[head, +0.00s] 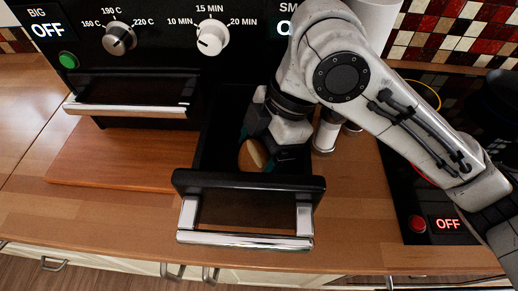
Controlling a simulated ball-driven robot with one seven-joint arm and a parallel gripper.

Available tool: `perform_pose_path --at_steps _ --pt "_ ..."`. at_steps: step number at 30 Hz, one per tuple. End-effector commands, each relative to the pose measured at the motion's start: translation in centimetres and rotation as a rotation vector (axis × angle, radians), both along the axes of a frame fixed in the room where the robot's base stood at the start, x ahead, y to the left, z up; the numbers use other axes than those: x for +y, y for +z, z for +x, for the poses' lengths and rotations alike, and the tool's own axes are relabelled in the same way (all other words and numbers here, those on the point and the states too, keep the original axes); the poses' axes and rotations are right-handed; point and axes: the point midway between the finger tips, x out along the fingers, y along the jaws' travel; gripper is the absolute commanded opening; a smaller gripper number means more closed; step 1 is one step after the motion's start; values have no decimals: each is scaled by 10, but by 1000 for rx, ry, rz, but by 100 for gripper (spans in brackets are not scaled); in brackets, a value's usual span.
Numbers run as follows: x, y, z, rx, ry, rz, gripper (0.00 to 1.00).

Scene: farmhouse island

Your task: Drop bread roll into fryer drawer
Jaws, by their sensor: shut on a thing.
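The black fryer drawer (248,182) is pulled out toward me on the wooden counter, with a silver handle on its front. My gripper (262,150) points down inside the drawer's opening, behind its front wall. It is shut on the bread roll (253,155), a tan rounded piece partly hidden by the fingers. The roll is over or within the drawer; I cannot tell whether it touches the drawer floor. My arm hides part of the fryer and the drawer's right side.
The black fryer (160,65) with knobs stands at the back left; its other drawer (135,92) is shut. A hob (440,215) reading OFF lies at the right. Silver-topped shakers (326,135) stand right of the open drawer. The front counter is clear.

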Motion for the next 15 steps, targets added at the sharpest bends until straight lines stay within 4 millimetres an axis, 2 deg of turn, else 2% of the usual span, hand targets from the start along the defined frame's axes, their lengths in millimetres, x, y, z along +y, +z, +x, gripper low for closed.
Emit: perform_pose_path --at_steps 10,11,15 --pt "0 -7 0 0 0 0 52" --pt "0 -7 0 0 0 0 83" --pt "0 -6 0 0 0 0 97"
